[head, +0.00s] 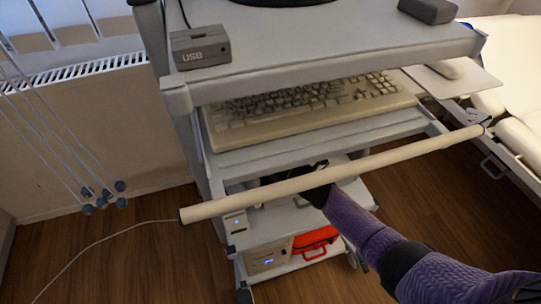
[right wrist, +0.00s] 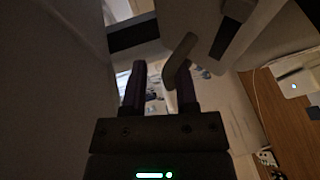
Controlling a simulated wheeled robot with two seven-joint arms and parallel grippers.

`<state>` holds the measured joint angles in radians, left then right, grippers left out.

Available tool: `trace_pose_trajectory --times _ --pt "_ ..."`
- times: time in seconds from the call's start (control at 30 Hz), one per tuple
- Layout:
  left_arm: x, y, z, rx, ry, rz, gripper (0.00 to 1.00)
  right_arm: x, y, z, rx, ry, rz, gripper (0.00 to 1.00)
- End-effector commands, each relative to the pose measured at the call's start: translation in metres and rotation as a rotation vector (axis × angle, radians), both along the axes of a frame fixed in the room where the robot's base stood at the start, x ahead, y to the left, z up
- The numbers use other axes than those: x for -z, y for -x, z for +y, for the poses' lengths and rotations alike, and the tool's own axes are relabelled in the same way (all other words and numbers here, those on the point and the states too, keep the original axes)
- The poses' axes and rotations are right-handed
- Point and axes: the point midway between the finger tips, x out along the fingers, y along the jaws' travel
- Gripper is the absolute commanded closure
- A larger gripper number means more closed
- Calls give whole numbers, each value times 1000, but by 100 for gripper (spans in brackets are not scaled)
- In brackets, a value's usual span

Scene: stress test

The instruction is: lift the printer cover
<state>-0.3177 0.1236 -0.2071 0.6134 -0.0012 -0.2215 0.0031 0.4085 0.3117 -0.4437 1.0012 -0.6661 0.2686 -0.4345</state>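No printer cover can be made out for certain in the head view. The shelf where my right gripper (head: 318,196) reaches is partly hidden by a long pale bar and by my purple right arm. In the right wrist view the two dark fingers of my right gripper (right wrist: 160,78) stand apart with a gap between them. A grey-brown bent piece (right wrist: 180,60) shows at the right finger; I cannot tell whether it touches. Pale and dark panels surround the fingers closely, and I cannot tell which is the cover. My left gripper is not in view.
The long pale bar (head: 250,204) crosses in front of the grey cart (head: 330,62). The cart carries a keyboard (head: 310,105), a USB box (head: 200,47) and a mouse (head: 447,68). Lower down are a beige device (head: 268,262) and a red case (head: 315,241). A bed (head: 515,145) stands right.

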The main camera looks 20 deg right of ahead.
Motion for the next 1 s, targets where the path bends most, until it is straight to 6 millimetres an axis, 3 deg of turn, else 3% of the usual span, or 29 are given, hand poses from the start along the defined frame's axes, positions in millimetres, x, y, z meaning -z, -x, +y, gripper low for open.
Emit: trace_pose_trajectory --times 0.27,0.37,0.53,0.7,1.0 --pt "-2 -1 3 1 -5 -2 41 0 3 2 -5 -3 3 50" --pt "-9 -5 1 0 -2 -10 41 -4 14 -3 -5 -3 3 50" --pt "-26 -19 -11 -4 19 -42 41 -14 45 -20 -2 -3 2 50" --pt "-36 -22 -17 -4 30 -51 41 -19 76 -35 0 -2 2 50" --pt "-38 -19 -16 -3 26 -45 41 -20 90 -43 -1 -2 0 50"
